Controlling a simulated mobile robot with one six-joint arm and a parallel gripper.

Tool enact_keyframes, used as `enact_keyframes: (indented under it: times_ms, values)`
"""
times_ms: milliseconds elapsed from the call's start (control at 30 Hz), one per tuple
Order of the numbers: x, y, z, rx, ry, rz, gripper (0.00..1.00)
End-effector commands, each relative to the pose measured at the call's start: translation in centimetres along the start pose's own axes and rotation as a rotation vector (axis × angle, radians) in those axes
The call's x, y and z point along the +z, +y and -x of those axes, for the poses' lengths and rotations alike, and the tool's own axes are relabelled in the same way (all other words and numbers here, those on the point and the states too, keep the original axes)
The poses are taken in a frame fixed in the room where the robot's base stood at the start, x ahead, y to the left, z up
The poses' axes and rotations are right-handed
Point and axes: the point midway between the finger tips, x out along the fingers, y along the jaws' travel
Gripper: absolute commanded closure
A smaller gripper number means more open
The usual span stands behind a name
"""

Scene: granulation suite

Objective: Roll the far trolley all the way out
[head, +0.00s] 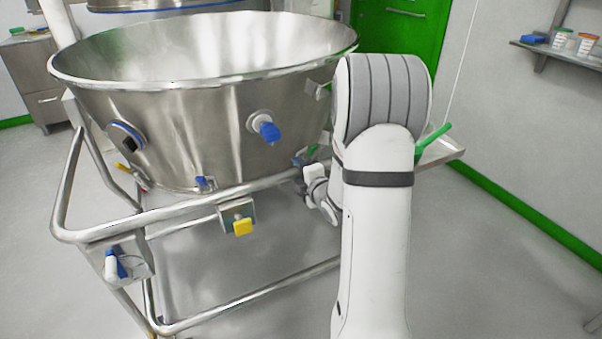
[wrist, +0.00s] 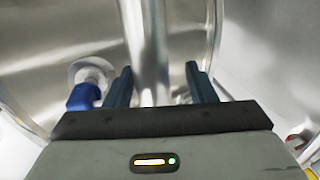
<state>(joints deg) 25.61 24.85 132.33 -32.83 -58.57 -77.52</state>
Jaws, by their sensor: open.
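A steel trolley (head: 75,175) with a tubular frame carries a large conical steel bowl (head: 200,120) in the head view. Its top rail runs from the left front corner towards my arm. Part of my gripper (head: 305,160) shows by the right end of that rail, mostly hidden behind my arm. In the wrist view my gripper (wrist: 159,80) is open, with a steel tube (wrist: 147,45) appearing between its fingers. I cannot tell how deep the tube sits between them. A blue-capped fitting (wrist: 85,92) lies left of the fingers.
Behind the bowl is another steel vessel (head: 165,5), mostly cut off. A green door (head: 400,30) stands at the back. A wall shelf (head: 560,50) holds small tubs at the right. A steel cabinet (head: 38,85) stands at the left. The floor (head: 490,270) at the right is clear.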

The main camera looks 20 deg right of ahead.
Motion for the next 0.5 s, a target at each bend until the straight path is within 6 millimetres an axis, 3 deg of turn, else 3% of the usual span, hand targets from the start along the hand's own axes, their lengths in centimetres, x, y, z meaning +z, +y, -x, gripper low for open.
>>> enact_keyframes:
  times_ms: [267, 500]
  values:
    - [0.2, 0.3, 0.7, 0.005, -0.005, 0.0, 0.5]
    - [0.2, 0.3, 4.8, 0.003, -0.005, 0.0, 0.5]
